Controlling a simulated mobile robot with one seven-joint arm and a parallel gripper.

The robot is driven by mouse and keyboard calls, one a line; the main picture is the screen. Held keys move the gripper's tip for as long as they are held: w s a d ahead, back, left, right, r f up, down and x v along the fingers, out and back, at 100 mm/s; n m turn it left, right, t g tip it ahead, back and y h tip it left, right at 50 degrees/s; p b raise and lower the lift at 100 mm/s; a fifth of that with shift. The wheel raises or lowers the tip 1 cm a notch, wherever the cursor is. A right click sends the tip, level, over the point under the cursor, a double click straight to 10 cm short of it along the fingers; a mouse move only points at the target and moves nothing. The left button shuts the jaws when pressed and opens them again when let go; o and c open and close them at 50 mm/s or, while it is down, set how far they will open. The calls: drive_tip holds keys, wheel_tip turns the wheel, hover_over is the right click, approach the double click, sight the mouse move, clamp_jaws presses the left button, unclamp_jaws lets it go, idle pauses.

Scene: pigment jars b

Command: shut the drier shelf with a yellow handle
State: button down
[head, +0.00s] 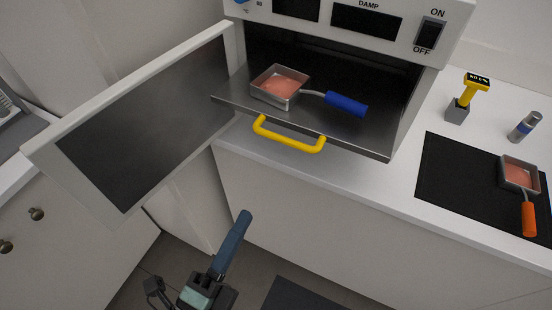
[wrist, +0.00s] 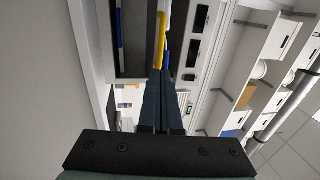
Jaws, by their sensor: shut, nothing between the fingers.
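The drier shelf (head: 350,138) is a dark metal plate pulled out of the white drier, sticking out past its front opening. Its yellow handle (head: 288,140) runs along the shelf's front edge. My gripper (head: 244,213) is shut and empty, below and in front of the handle in the head view, apart from it. In the wrist view the shut fingers (wrist: 162,72) point towards the yellow handle (wrist: 161,35), which shows just beyond the tips. A square metal pan (head: 281,87) with pink content and a blue grip (head: 346,104) stands on the shelf.
The drier door (head: 140,125) hangs open at the left, leaving the front of the shelf clear. On the white counter at the right are a black mat (head: 450,180), a pan with an orange grip (head: 521,173), a yellow-topped stamp (head: 476,85) and a small jar (head: 525,125).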

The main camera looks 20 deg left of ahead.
sight(320, 86)
drive_tip(key=w+r+p, duration=0.2)
drive_tip(key=w+p, duration=0.1)
drive_tip(key=w, duration=1)
drive_tip(key=shift+d+r, duration=0.2)
drive_tip(key=shift+r, duration=0.15)
drive_tip(key=w+b, duration=0.1)
drive_tip(key=w, duration=0.5)
drive_tip(key=w+b, duration=0.1)
drive_tip(key=w, duration=0.5)
drive_tip(key=w+b, duration=0.1)
drive_tip(key=w, duration=0.6)
drive_tip(key=shift+d, duration=0.3)
drive_tip(key=shift+w, duration=0.55)
drive_tip(key=shift+w+d+r+b, duration=0.1)
drive_tip(key=shift+r+b, duration=0.05)
drive_tip(key=shift+b, duration=0.15)
drive_tip(key=shift+r, duration=0.2)
